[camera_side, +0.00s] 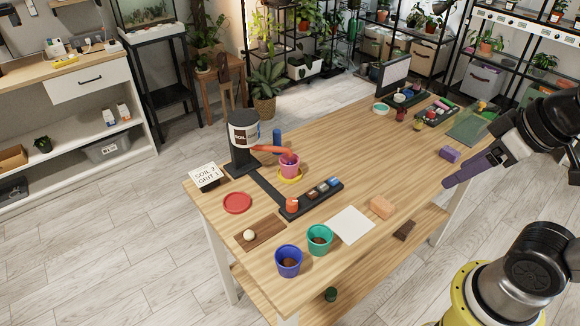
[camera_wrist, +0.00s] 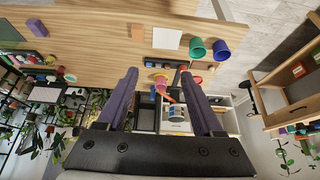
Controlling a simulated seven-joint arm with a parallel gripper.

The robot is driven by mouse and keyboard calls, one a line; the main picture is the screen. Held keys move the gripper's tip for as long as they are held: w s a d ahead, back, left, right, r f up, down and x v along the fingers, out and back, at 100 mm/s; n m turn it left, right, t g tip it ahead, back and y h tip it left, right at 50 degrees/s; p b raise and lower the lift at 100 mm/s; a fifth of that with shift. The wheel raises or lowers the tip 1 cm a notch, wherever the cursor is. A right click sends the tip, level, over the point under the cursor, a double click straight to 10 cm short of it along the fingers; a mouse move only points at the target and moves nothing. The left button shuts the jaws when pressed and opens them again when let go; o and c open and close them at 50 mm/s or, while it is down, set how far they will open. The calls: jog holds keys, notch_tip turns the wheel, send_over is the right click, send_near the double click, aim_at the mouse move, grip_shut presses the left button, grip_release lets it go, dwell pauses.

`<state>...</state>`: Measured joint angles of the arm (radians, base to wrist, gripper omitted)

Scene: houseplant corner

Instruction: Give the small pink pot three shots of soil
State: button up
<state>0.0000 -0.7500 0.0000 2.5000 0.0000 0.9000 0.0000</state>
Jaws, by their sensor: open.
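The small pink pot (camera_side: 289,168) stands upright on a yellow saucer (camera_side: 291,179), under the red spout (camera_side: 268,150) of the soil dispenser. It also shows in the wrist view (camera_wrist: 160,82). How much soil is in it cannot be told. The dispenser (camera_side: 243,128) is a white drum marked SOIL on a black stand. A black strip (camera_side: 328,197) runs in front, with an orange-red piece (camera_side: 292,204) at its near end and several coloured pieces. A card (camera_side: 205,176) reads SOIL 2, GRIT 1. My gripper (camera_side: 447,184) has purple fingers, open and empty, far right of the pot.
A blue pot (camera_side: 288,261) and a green pot (camera_side: 319,240) stand at the table's front. The table's middle is clear.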

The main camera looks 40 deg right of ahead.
grip_shut()
dwell(1.7)
